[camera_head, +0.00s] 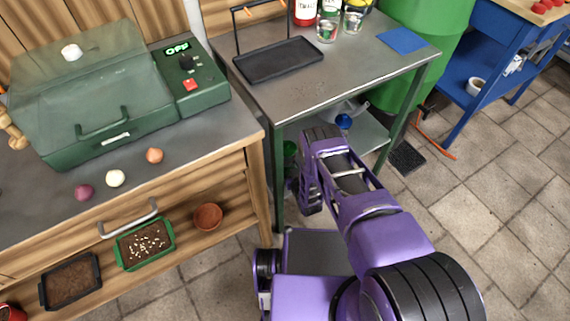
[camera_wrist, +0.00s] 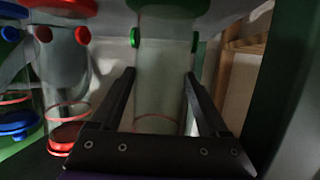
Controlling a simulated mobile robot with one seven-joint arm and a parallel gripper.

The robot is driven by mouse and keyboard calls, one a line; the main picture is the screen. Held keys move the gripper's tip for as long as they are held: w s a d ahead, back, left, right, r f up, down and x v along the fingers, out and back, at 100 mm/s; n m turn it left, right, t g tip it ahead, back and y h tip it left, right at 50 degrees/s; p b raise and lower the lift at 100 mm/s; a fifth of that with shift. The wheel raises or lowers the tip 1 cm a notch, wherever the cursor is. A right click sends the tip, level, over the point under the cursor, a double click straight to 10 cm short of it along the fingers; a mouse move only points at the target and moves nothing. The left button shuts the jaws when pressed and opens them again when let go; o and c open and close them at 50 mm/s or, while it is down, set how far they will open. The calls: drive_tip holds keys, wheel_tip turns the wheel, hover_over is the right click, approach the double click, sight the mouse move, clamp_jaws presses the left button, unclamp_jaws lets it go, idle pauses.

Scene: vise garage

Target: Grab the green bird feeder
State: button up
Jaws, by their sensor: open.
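The green bird feeder (camera_wrist: 162,80) is upright in the wrist view, a clear tube with green knobs at its sides and a green top. My gripper (camera_wrist: 160,74) is open, with one finger on each side of the tube in the picture. I cannot tell whether the fingertips reach past it or touch it. In the head view, a small green part (camera_head: 290,149) under the metal table may be this feeder; most of it is hidden. My gripper's fingers cannot be made out there.
A red-trimmed feeder (camera_wrist: 68,75) stands close on the left in the wrist view, with a blue-trimmed one (camera_wrist: 15,122) beyond it. A dark green post (camera_wrist: 290,110) is on the right. In the head view, the metal table (camera_head: 330,85) overhangs the lower shelf (camera_head: 368,140).

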drive_tip(key=shift+c, duration=0.3)
drive_tip(key=c, duration=1.2)
clamp_jaws()
drive_tip(key=shift+r, duration=0.2)
